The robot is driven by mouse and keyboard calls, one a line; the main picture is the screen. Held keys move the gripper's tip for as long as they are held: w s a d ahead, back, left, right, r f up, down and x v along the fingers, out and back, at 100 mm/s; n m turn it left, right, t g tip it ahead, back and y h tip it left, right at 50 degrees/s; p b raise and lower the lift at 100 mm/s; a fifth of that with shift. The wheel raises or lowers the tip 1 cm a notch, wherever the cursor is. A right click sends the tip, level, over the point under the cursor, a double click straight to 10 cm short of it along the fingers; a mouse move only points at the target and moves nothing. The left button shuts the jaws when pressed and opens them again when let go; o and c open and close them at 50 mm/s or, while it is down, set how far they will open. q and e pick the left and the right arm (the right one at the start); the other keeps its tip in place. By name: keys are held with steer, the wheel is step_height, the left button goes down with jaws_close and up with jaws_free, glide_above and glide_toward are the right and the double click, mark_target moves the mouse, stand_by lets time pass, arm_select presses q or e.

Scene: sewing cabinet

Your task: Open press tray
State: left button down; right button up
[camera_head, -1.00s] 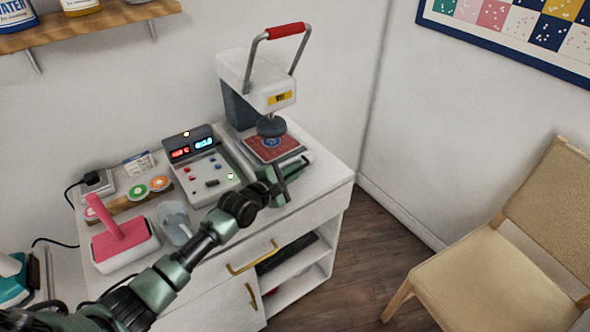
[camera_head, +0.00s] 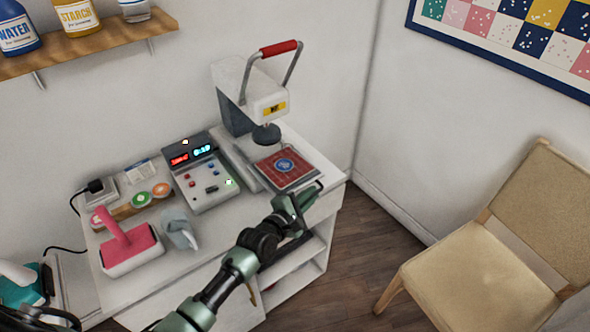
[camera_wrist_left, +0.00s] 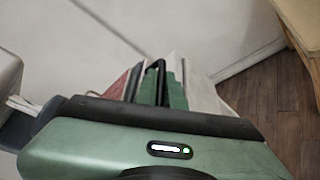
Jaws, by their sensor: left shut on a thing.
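The press (camera_head: 242,100) stands at the back right of the white cabinet top, with a red-gripped lever (camera_head: 278,47) standing raised. Its press tray (camera_head: 268,182) carries a red pad with a blue emblem and sits out in front of the round press head (camera_head: 266,134), mostly clear of it. My left gripper (camera_head: 306,196) is at the tray's front edge, shut on it. In the left wrist view the green fingers (camera_wrist_left: 163,85) close around a dark bar, with part of the red pad (camera_wrist_left: 121,86) beside them. The exact contact is partly hidden.
A control box (camera_head: 207,181) with lit displays stands left of the press. Further left are a grey-blue cup (camera_head: 179,229), a pink-handled tool (camera_head: 125,245) and round labelled pieces. A chair (camera_head: 485,265) stands at the right; open floor lies between it and the cabinet.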

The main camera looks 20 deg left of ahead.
arm_select(q)
steer(key=s+d, duration=0.1)
steer(key=s+d+p, duration=0.1)
steer(key=d, duration=0.1)
steer(key=shift+s+d, duration=0.15)
steer(key=shift+s, duration=0.15)
steer(key=c, duration=1.5)
jaws_free()
steer(key=shift+s, duration=0.1)
steer(key=v, duration=0.7)
steer(key=shift+s, duration=0.25)
